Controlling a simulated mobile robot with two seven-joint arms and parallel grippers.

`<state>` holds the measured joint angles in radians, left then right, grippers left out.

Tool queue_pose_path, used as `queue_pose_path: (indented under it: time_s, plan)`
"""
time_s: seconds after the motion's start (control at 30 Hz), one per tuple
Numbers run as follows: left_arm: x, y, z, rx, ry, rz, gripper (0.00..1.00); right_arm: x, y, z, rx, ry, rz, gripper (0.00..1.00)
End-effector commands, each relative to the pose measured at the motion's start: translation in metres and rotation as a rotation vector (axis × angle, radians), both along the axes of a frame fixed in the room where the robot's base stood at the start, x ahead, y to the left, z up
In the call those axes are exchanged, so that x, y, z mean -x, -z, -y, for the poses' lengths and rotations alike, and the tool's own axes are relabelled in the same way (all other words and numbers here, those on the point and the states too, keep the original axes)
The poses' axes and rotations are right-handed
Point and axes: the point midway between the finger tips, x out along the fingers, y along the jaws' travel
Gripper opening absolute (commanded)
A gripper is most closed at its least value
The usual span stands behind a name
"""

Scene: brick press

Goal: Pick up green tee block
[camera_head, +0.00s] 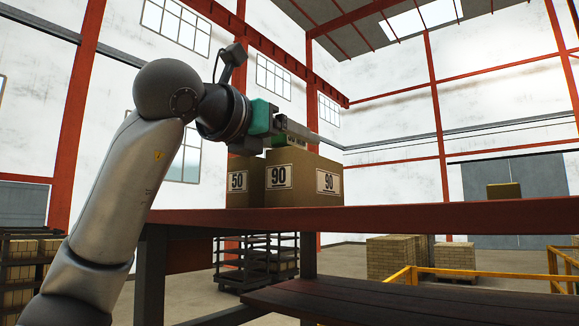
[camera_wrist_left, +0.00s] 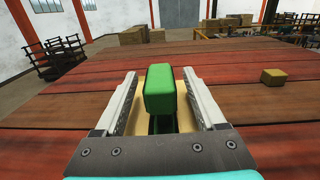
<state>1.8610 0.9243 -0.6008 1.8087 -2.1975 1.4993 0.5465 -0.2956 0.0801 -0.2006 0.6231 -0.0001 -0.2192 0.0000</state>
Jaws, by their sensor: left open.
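The green tee block (camera_wrist_left: 159,90) stands between the two open fingers of my left gripper (camera_wrist_left: 159,78) in the left wrist view. A gap shows on each side of it. Its lower part is dark and partly hidden by the gripper body. Beneath it is the tan top of a box. In the head view my left gripper (camera_head: 300,132) is just above the box marked 90 (camera_head: 290,178), and a sliver of the green block (camera_head: 279,141) shows under the fingers. My right gripper is in neither view.
A box marked 50 (camera_head: 240,181) stands beside the 90 box on the red plank table (camera_head: 420,216). A small yellow block (camera_wrist_left: 273,76) lies on the table to the right. The planks between are clear. Stacked bricks and yellow rails stand beyond.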

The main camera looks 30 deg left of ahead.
Motion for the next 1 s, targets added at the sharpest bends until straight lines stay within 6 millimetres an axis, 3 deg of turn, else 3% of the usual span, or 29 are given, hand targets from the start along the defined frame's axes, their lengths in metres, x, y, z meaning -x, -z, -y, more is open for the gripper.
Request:
queue_pose_path:
  time_s: [0.2,0.83,1.0]
  plan:
    - [-0.0006,0.0007,0.0002,0.000,0.000,-0.001,0.71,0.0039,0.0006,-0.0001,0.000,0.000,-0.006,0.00]
    - [-0.0002,0.0004,0.0002,0.000,0.000,0.000,0.01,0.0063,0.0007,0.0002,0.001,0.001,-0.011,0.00]
    - [-0.0001,0.0004,0.0002,0.000,0.000,0.000,0.00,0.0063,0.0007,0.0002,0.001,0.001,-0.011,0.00]
